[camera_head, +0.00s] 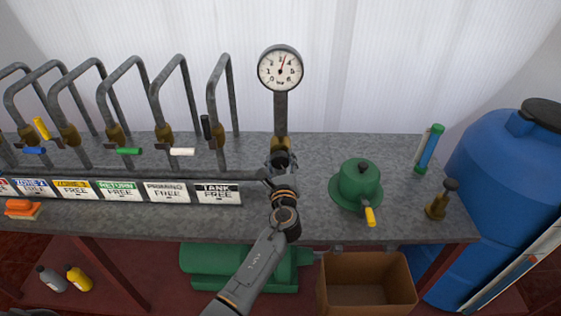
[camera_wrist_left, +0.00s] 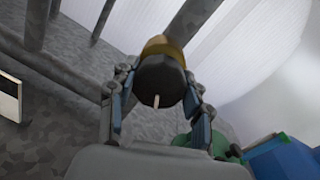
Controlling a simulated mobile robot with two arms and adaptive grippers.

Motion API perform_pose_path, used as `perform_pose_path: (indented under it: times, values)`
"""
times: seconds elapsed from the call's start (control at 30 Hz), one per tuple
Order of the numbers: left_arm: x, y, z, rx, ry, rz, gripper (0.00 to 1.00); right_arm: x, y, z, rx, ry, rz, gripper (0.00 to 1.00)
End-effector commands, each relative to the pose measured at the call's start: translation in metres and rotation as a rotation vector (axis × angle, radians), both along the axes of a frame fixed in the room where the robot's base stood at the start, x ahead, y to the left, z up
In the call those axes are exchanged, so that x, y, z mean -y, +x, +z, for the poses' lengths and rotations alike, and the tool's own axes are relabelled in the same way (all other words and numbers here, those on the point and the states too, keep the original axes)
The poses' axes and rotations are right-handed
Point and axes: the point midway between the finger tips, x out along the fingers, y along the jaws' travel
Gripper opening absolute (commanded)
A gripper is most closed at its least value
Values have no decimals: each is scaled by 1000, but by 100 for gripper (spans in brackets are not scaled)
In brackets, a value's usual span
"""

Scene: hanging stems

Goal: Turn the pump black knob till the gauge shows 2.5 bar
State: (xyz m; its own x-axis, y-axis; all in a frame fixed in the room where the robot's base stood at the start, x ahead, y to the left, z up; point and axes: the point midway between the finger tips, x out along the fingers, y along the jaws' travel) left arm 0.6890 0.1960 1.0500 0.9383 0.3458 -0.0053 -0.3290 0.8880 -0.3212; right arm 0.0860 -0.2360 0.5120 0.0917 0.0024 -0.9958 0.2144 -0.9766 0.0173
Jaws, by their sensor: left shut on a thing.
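The round white gauge (camera_head: 280,68) stands on a grey pipe above the bench. Its red needle points up and slightly right; the small numbers are hard to read. The black knob (camera_wrist_left: 160,78) sits on a brass fitting (camera_wrist_left: 165,46) at the foot of that pipe. A white mark on the knob's face points down in the left wrist view. My left gripper (camera_head: 281,160) reaches in from the front, shut on the knob, with one finger on each side. In the head view the gripper mostly hides the knob. My right gripper is not in view.
Bent pipes with coloured handles (camera_head: 128,151) and label plates (camera_head: 118,190) stand to the left. A green pot-shaped device with a yellow handle (camera_head: 358,185) and a small brass valve (camera_head: 437,205) stand to the right. A blue barrel (camera_head: 510,190) is beside the bench.

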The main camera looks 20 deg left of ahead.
Motion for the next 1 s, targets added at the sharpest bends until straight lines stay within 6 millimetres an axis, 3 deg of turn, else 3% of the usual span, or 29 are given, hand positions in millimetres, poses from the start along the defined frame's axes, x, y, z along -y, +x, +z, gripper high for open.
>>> perform_pose_path:
  times: [0.6,1.0]
  values:
    - [0,0,-2,127,-441,-1,18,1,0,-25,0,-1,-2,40]
    - [0,0,-1,169,-592,-1,18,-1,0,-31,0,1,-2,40]
